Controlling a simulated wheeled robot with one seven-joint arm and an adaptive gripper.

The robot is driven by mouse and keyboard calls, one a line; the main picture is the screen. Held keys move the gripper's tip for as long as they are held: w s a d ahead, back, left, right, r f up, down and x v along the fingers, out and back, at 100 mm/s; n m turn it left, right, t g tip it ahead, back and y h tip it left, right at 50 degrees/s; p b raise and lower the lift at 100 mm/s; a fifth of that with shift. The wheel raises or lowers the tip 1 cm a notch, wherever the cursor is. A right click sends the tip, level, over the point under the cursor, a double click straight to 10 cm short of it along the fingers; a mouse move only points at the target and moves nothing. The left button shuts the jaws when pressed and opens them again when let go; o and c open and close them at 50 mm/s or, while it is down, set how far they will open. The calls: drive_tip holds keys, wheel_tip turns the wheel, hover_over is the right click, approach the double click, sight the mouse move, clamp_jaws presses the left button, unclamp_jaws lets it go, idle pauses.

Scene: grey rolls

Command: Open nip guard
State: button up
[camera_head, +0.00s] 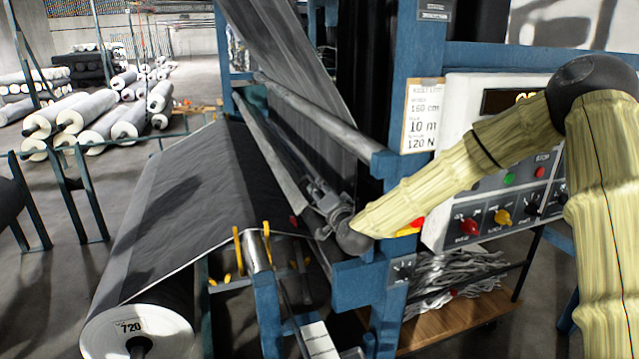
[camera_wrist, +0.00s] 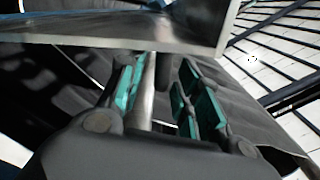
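The nip guard appears to be the long flat metal strip (camera_head: 272,150) running along the rollers, below the dark web, in the head view. In the wrist view a pale metal plate with a bent edge (camera_wrist: 125,30), likely the guard, crosses above my fingers. My gripper (camera_head: 325,203) is at the strip's near lower end. In the wrist view its teal-padded fingers (camera_wrist: 163,95) are apart. A shiny metal bar (camera_wrist: 146,95) lies between them, closer to the left finger. A short dark peg (camera_wrist: 165,68) also shows there. Contact cannot be told.
The blue machine frame (camera_head: 405,100) stands close beside my arm. A control panel (camera_head: 490,190) with knobs is behind my forearm. A large dark fabric roll (camera_head: 140,325) is at lower left. White rolls (camera_head: 95,110) lie on the floor farther back.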

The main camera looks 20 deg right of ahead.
sight(318, 187)
drive_tip(key=shift+w+p, duration=0.6)
drive_tip(key=shift+w, duration=1.35)
clamp_jaws()
